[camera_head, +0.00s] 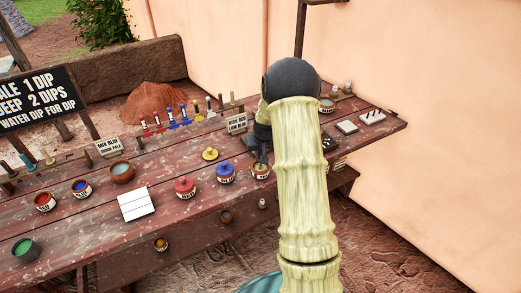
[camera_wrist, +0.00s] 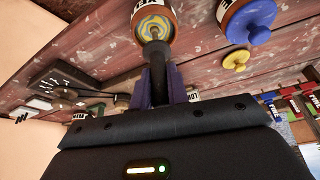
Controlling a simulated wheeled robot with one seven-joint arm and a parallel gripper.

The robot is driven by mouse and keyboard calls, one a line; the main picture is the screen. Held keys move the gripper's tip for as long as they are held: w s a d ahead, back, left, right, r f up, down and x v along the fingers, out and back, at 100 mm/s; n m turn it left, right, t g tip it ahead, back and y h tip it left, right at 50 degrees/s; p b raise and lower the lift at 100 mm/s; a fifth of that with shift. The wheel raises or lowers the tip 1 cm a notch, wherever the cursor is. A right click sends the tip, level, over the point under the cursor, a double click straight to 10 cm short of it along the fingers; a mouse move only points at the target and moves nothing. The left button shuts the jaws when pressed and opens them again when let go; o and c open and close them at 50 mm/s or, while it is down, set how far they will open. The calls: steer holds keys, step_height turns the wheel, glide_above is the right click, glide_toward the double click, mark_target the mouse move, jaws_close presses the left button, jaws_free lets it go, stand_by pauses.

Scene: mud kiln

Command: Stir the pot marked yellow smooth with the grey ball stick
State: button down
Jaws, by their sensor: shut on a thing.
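The pot marked yellow (camera_head: 261,172) stands on the table, partly behind my arm. In the wrist view the pot (camera_wrist: 138,38) is open, and its paint shows yellow with grey-blue streaks in rings. In the head view my gripper (camera_head: 262,154) is just above the pot. A yellow lid (camera_head: 210,154) lies on the table to the left, and also shows in the wrist view (camera_wrist: 236,61).
A blue-lidded pot (camera_head: 226,174) stands close left of the yellow pot, with a red-lidded pot (camera_head: 185,188) beyond it. A sign (camera_head: 236,123) stands behind. A white tile sheet (camera_head: 138,203) and open pots lie further left. Small trays (camera_head: 372,117) sit at right.

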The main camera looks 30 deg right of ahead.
steer(key=shift+f, duration=0.45)
stand_by(0.5)
